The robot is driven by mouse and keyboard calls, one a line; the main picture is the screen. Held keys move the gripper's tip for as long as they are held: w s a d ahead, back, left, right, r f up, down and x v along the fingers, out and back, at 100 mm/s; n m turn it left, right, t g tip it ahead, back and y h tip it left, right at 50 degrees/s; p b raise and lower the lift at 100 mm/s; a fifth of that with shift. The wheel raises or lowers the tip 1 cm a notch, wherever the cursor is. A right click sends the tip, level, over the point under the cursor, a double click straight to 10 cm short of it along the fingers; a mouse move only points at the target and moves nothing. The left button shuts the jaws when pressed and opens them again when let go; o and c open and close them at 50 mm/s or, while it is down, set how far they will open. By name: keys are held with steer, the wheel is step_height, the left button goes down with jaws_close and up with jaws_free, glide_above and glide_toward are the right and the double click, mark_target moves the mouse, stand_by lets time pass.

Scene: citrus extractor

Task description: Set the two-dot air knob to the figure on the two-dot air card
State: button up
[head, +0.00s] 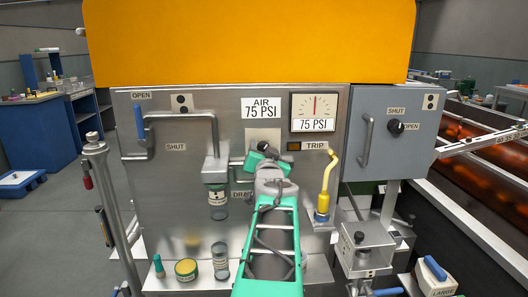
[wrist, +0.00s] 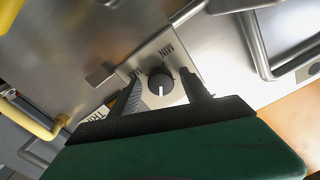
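The air card (head: 262,108) on the steel panel reads AIR 75 PSI. The gauge (head: 315,106) to its right has a near-vertical red needle and a 75 PSI readout. The dark round air knob (wrist: 160,82) sits on a plate with MIN and MAX lettering; its white mark points down in the wrist view. My gripper (wrist: 162,78) is open, one finger on each side of the knob, with gaps showing. In the head view, my gripper (head: 267,160) hides most of the knob.
A yellow hooked lever (head: 331,175) stands right of my arm by the TRIP label. A bent handle (head: 215,130) is to the left. A grey box with a black knob (head: 396,127) is at the right. Jars (head: 220,261) stand on the ledge below.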

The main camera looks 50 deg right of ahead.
steer(key=v, duration=0.8)
steer(key=shift+p, duration=0.35)
